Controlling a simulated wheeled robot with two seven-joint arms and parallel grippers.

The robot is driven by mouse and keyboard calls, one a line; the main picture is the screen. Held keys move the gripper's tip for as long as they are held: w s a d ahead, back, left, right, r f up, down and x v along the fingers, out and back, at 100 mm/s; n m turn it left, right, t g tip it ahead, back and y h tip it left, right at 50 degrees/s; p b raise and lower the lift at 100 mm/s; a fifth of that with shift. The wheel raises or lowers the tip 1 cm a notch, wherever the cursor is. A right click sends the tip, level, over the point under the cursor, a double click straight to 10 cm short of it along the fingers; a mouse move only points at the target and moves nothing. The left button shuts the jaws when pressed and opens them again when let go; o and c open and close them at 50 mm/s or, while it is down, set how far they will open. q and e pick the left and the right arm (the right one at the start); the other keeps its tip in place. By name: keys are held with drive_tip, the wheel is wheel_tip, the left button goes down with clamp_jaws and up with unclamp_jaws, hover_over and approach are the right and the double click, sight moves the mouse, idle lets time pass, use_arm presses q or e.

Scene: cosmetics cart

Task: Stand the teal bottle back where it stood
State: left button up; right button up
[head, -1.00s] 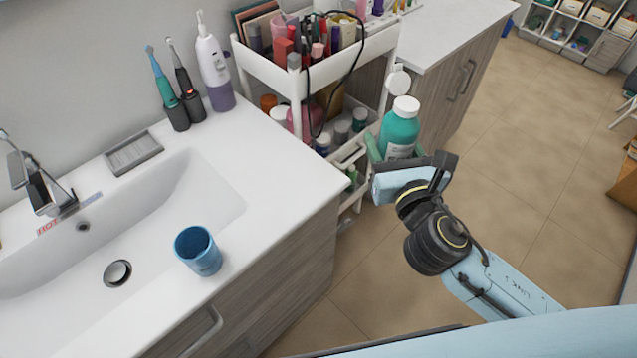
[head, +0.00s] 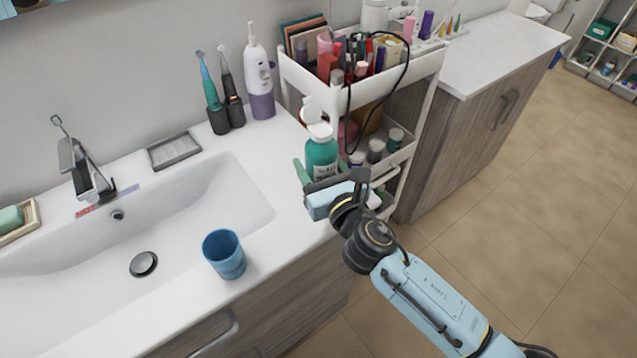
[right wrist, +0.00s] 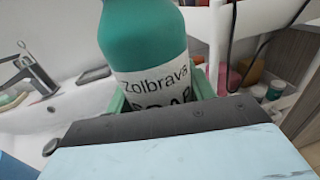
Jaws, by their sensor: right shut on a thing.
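The teal bottle (head: 321,156) has a white cap and a white label, and is upright in the head view in front of the cart's left side. It fills the upper middle of the right wrist view (right wrist: 145,38), where its label reads "Zolbrava". My right gripper (head: 322,184) is shut on the bottle, with green finger pads on both sides of it. The bottle's base is hidden behind the gripper. The white cart (head: 300,78) has several shelves and stands right of the sink counter. My left gripper is not in view.
The cart's top holds several cosmetics and a hanging black cable (head: 379,113); its middle shelf holds several jars (head: 376,150). A blue cup (head: 224,256) stands on the counter's front edge. Toothbrushes and a white-purple device (head: 259,80) stand at the back. The floor at right is clear.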

sight(319, 178)
drive_tip(key=shift+f+b, duration=0.95)
drive_tip(key=shift+f, duration=0.9)
drive_tip(key=shift+f, duration=0.15)
drive_tip(key=o, duration=1.2)
drive_tip(key=shift+s+d, duration=0.1)
drive_tip(key=shift+s, duration=0.05)
drive_tip(key=v, duration=1.1)
drive_tip(key=shift+s, duration=0.3)
drive_tip(key=shift+d, duration=0.15)
